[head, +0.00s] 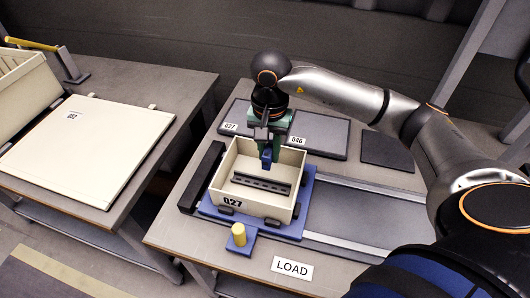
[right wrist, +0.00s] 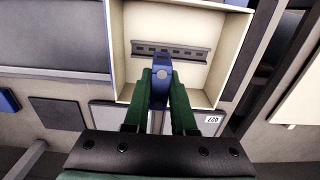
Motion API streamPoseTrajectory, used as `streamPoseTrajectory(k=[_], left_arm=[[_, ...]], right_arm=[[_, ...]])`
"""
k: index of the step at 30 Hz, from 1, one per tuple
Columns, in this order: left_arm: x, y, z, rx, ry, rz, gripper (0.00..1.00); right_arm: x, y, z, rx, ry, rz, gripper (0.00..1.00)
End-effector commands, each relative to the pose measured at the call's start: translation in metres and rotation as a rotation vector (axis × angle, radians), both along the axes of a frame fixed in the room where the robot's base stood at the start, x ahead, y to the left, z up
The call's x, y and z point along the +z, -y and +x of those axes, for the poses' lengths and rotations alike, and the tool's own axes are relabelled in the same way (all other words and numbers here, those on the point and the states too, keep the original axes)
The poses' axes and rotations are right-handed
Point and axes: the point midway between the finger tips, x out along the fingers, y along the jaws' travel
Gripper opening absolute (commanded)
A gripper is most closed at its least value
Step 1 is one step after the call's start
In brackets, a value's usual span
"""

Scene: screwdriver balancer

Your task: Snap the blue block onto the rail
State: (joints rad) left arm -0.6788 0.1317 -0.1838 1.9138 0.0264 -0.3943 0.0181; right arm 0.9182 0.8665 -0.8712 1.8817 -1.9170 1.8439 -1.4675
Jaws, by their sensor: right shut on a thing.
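A dark slotted rail (head: 262,183) lies along the floor of the bin, also seen in the right wrist view (right wrist: 185,54). The block appears above the bin floor, on the back side of the rail; I cannot tell whether they touch. My left gripper is not in view.
The bin sits on a blue carriage (head: 291,232) with a yellow knob (head: 239,234) at its front. Dark mats (head: 330,136) lie behind it, and a track (head: 360,212) runs right. A LOAD label (head: 292,268) lies in front.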

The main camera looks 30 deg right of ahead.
Motion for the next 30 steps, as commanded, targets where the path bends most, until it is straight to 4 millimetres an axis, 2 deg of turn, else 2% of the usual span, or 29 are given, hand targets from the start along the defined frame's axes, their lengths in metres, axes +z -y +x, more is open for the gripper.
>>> streamPoseTrajectory(k=[8, 14, 19, 24, 30], left_arm=[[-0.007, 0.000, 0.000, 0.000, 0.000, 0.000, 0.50], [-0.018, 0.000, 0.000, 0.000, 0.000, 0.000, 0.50], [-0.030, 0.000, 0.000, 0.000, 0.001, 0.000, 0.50], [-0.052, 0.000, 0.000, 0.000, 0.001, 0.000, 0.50], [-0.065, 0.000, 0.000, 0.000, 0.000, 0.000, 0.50]], right_arm=[[-0.011, 0.001, 0.000, -0.013, -0.002, -0.001, 0.00], [-0.031, 0.001, 0.000, -0.012, -0.002, -0.001, 0.00], [-0.051, 0.001, 0.000, -0.011, -0.002, 0.001, 0.00], [-0.073, 0.001, 0.000, -0.011, -0.001, -0.001, 0.00], [-0.085, 0.001, 0.001, -0.011, 0.001, -0.001, 0.00]])
